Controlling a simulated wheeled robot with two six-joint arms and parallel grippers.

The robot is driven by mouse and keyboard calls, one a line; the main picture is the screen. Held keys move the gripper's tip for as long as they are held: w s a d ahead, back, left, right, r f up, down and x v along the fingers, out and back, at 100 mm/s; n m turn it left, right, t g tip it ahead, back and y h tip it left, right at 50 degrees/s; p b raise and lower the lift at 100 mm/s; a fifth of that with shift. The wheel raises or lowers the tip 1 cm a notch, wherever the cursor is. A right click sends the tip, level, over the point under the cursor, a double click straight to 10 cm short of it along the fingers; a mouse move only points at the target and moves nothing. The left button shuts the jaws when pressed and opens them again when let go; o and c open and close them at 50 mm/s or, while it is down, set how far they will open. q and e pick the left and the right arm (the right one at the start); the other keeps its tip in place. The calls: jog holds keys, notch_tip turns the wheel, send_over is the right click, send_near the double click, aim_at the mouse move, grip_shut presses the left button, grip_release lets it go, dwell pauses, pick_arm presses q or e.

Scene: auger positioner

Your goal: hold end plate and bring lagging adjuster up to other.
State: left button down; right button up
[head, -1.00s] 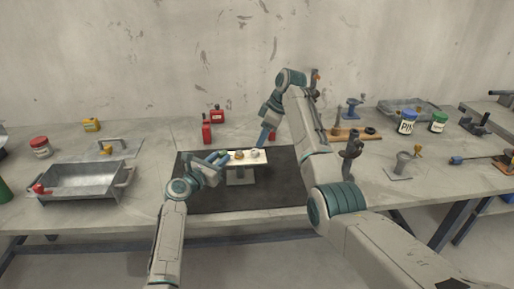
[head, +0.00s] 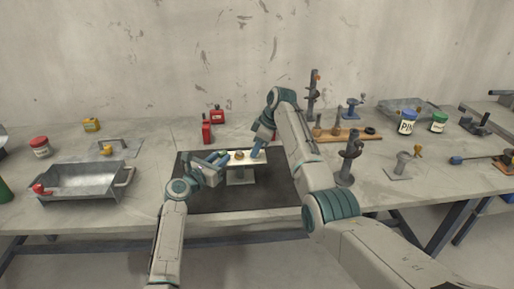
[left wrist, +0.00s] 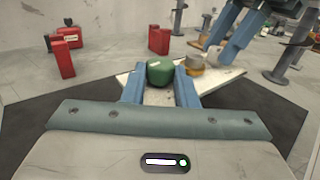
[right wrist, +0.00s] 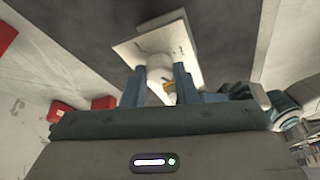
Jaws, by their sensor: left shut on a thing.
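A white plate (head: 262,161) stands on a grey stand on the dark mat. My left gripper (left wrist: 160,88) is shut on a rounded green block (left wrist: 160,72) at the plate's left end. A small tan-and-grey round adjuster (left wrist: 195,62) sits near the plate's middle, and it shows in the head view (head: 239,155). My right gripper (head: 257,151) has its fingers apart and pointing down at the plate's right part. In the right wrist view, a whitish round knob (right wrist: 158,68) lies between or just beyond these fingers; contact cannot be told.
Red cans (head: 207,132) stand behind the mat. A metal tray (head: 85,180) is at left. A dark upright post stand (head: 348,160) is right of the mat, near a wooden board (head: 345,134) and labelled jars (head: 407,122). The mat's front (head: 240,200) is clear.

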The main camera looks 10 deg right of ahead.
jog(key=shift+m+t+h, duration=0.3)
jog(key=shift+m+t, duration=0.3)
jog(key=shift+m, duration=1)
jog(key=o, duration=1)
jog(key=v, duration=1.2)
jog(key=shift+a, duration=0.1)
